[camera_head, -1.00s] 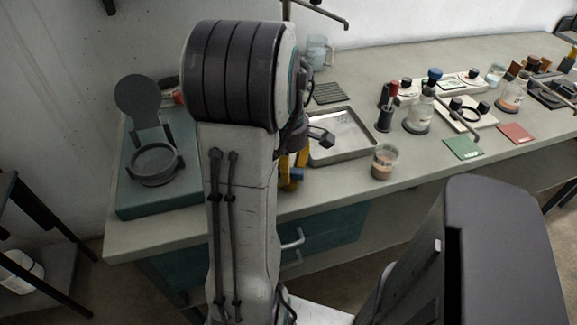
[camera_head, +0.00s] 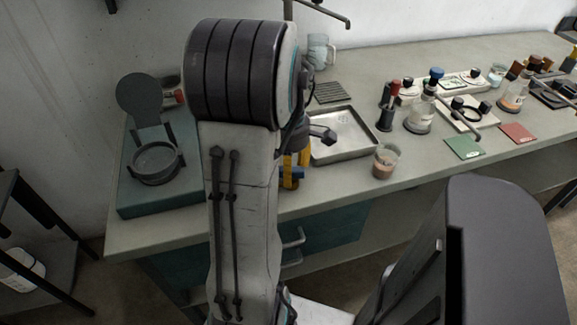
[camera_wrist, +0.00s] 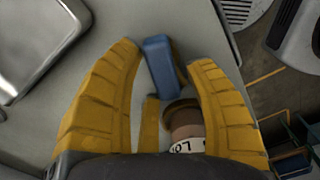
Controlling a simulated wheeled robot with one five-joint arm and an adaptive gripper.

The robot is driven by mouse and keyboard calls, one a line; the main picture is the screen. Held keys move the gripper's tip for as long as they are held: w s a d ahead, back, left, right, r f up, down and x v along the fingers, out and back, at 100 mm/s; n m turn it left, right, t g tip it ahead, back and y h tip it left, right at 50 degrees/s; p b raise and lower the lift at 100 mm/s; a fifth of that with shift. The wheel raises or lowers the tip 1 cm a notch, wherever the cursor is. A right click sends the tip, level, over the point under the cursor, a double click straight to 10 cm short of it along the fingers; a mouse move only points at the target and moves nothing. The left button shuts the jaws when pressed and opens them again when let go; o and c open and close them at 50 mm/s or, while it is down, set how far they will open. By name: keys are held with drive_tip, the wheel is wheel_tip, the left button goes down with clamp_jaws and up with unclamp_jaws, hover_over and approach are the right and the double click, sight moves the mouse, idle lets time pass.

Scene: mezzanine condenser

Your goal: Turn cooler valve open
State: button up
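A blue lever-like handle (camera_wrist: 161,66), likely the cooler valve's, stands between my gripper's fingers in the wrist view. Beside its lower end is a brown, round-topped piece (camera_wrist: 183,118) with a white band bearing partly hidden lettering. My gripper (camera_wrist: 168,58) has yellow fingers spread on either side of the blue handle, with gaps showing. I cannot tell whether either finger touches it. In the head view my gripper (camera_head: 295,168) is mostly hidden behind my arm, near the bench's front edge, with a bit of blue (camera_head: 297,172) beside it.
A metal tray (camera_head: 358,152) and a beaker of brownish liquid (camera_head: 385,161) lie to the right of my gripper on the bench (camera_head: 240,205). A teal unit with a dark round holder (camera_head: 157,163) stands left. Several bottles crowd the right side.

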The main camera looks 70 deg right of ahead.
drive_tip(key=shift+o, duration=0.9)
drive_tip(key=shift+r, duration=0.1)
drive_tip(key=shift+r, duration=0.1)
wheel_tip(320, 180, up, 12)
idle(0.5)
